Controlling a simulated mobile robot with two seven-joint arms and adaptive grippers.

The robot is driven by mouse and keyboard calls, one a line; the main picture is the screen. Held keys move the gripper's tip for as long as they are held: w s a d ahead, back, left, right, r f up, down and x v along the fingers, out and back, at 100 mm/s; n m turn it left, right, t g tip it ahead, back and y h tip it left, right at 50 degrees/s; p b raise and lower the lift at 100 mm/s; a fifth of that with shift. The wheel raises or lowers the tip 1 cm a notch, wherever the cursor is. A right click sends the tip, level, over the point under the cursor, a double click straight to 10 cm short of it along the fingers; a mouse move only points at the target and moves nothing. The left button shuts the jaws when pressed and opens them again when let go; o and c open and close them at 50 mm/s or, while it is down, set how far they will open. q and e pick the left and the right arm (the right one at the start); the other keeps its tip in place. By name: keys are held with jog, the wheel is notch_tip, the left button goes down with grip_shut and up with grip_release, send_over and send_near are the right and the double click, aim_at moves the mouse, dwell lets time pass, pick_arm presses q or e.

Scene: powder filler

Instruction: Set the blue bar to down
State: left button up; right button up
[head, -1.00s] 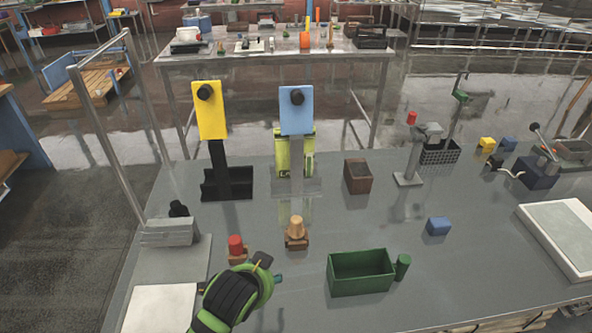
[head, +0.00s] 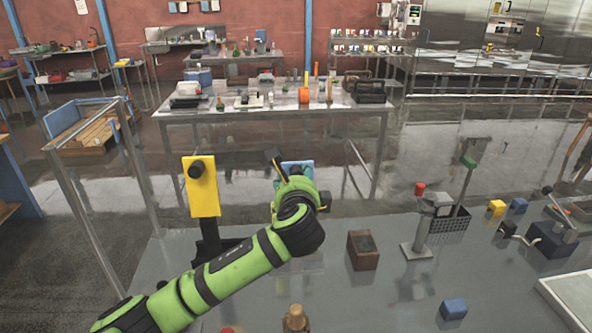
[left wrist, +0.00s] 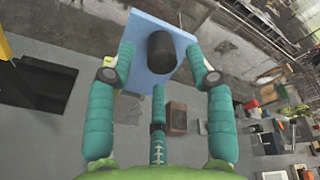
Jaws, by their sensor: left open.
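The blue bar (left wrist: 148,60) is a light blue plate with a round black knob (left wrist: 161,52). In the left wrist view it is straight ahead of my left gripper (left wrist: 163,68), whose fingers are spread open. One finger is on each side of the knob, with fingertips close to or over the plate's edges; contact cannot be told. In the head view my left gripper (head: 294,186) is in front of the blue bar (head: 298,165) and hides most of it and its stand. My right gripper is not in view.
A yellow bar (head: 201,186) with a black knob stands just left of my left arm. On the table to the right are a brown box (head: 363,250), a grey stand with a red top (head: 418,240) and a blue block (head: 453,309). Table space between them is clear.

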pick_arm(q)
jog(key=p+x, duration=0.1)
jog(key=x, duration=0.2)
jog(key=shift+w, duration=0.1)
jog(key=shift+w+f, duration=0.15)
jog(key=shift+w, duration=0.2)
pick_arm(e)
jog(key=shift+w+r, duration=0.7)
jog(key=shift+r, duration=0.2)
